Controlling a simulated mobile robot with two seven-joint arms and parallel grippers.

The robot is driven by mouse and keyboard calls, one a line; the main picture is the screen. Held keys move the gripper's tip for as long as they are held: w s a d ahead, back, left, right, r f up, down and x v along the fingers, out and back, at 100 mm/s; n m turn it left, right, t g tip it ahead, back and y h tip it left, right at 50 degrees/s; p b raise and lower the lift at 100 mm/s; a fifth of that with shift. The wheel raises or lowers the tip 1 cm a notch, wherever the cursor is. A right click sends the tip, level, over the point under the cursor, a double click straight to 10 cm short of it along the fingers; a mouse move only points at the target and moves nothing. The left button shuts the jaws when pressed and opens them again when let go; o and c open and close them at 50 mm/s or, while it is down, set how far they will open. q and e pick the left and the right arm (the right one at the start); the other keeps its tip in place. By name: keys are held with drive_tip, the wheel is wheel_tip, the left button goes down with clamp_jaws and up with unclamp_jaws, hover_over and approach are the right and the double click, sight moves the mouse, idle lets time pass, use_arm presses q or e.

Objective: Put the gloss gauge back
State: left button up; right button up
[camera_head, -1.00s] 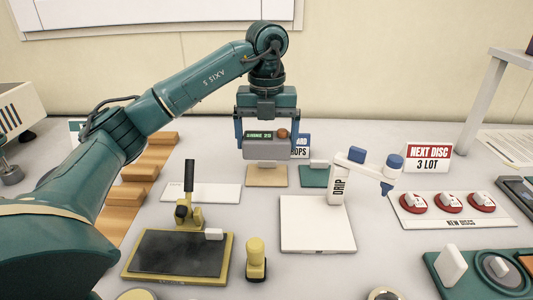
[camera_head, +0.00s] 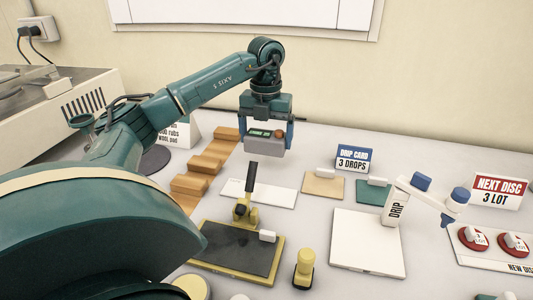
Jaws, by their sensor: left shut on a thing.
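The gloss gauge (camera_head: 265,143) is a grey box with a green lit display and a brown knob on top. My left gripper (camera_head: 265,132) is shut on it, with one blue finger at each side. The gauge is held in the air, right of the wooden stepped rack (camera_head: 206,167) and beyond the white card (camera_head: 276,194). The display text is too small to read surely. My right gripper is not in view.
A dark pad in a yellow frame (camera_head: 214,254) with a black-handled tool (camera_head: 249,190) stands in front. A tan card (camera_head: 324,187), green card (camera_head: 373,197), white tile (camera_head: 366,258) and drip stand (camera_head: 395,207) lie to the right.

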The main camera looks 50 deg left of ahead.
sight(266, 152)
use_arm(q)
drive_tip(key=shift+f, duration=2.45)
drive_tip(key=shift+f, duration=0.1)
drive_tip(key=o, duration=1)
wheel_tip(266, 152, up, 12)
drive_tip(key=shift+r+p, duration=0.15)
drive_tip(key=shift+p, duration=0.65)
